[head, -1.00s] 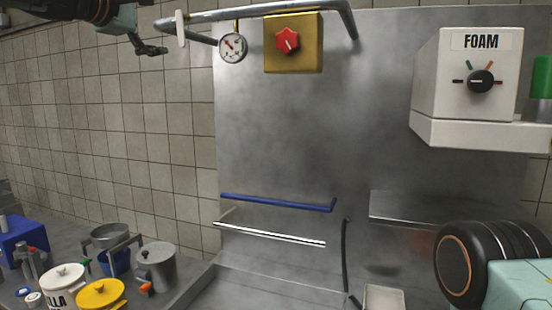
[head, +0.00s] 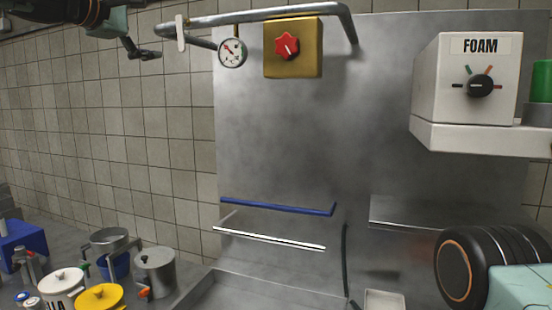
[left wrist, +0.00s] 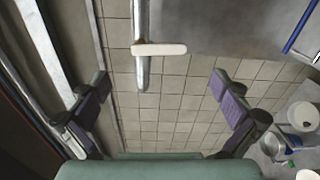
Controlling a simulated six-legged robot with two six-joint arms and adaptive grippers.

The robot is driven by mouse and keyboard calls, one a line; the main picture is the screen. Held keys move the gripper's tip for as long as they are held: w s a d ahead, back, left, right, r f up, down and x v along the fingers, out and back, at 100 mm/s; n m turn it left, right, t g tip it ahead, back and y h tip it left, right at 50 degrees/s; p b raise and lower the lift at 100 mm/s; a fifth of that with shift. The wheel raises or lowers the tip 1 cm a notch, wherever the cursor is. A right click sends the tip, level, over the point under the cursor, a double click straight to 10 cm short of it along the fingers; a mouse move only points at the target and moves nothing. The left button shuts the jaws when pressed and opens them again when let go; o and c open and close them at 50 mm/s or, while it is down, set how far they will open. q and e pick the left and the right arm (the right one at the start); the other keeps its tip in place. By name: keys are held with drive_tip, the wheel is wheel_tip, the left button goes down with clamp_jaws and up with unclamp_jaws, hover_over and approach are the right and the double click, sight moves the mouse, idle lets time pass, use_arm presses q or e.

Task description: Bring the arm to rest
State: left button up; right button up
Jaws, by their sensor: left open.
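My left gripper (head: 142,52) is at the upper left of the head view, beside the left end of the grey pipe (head: 260,12) and its white handle (head: 180,33). In the left wrist view, the two padded fingers of my left gripper (left wrist: 163,95) are wide apart with nothing between them. The white handle (left wrist: 158,49) and the pipe show ahead of the fingers, apart from them. A teal and black part of my right arm is at the lower right of the head view; its gripper is out of view.
A gauge (head: 232,53) and a yellow box (head: 293,48) with a red knob hang under the pipe. A white FOAM box (head: 465,75) juts out at right. Several pots and jars, including a yellow-lidded one (head: 100,298), crowd the lower left.

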sight(180, 33)
use_arm(q)
drive_tip(key=shift+x, duration=3.35)
drive_tip(key=shift+w+d, duration=0.1)
drive_tip(key=shift+w, duration=0.2)
